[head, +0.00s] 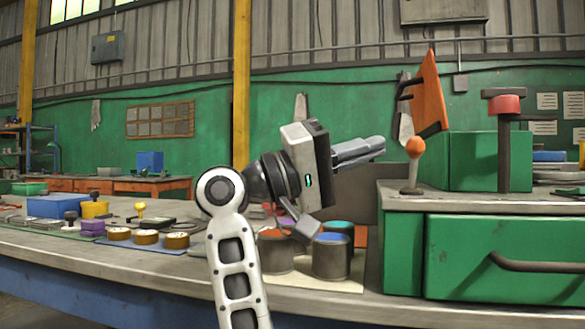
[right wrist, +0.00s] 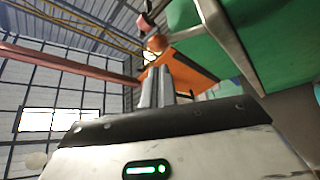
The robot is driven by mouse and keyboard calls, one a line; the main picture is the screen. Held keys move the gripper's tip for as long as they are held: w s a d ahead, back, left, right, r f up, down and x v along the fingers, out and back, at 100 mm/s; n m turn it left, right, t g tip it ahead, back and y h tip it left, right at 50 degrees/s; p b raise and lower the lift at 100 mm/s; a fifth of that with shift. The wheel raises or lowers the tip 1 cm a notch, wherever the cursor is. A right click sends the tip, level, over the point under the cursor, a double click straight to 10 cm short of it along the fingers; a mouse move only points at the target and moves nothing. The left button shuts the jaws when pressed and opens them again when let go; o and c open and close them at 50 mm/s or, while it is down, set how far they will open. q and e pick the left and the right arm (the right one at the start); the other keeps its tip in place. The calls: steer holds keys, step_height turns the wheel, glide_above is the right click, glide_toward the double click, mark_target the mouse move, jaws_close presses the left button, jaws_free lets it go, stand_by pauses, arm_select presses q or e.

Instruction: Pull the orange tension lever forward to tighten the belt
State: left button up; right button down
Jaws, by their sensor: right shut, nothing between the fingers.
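The tension lever has a round orange knob (head: 415,147) on a short grey stem, standing near upright at the left end of the grey top of the green cabinet. My right gripper (head: 378,145) is shut and empty. Its fingers point right toward the knob, with a small gap between them in the head view. In the right wrist view the shut fingers (right wrist: 157,75) point at the orange knob (right wrist: 155,43); I cannot tell the exact depth gap. No belt can be made out. My left gripper is not in view.
An orange panel (head: 428,95) stands upright behind the lever. A red-collared dark post (head: 505,105) stands to the right. The green cabinet (head: 505,260) has a drawer with a dark handle. Paint cans (head: 331,258) stand on the bench below my gripper.

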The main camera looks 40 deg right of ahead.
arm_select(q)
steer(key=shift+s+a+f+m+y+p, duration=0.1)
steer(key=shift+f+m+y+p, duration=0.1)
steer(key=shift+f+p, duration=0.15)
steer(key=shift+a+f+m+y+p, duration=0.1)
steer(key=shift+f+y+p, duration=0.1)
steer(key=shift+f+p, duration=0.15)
arm_select(e)
steer(key=v, duration=1.1)
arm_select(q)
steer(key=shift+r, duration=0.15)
arm_select(e)
steer(key=shift+w+a, duration=0.1)
steer(key=shift+a, duration=0.05)
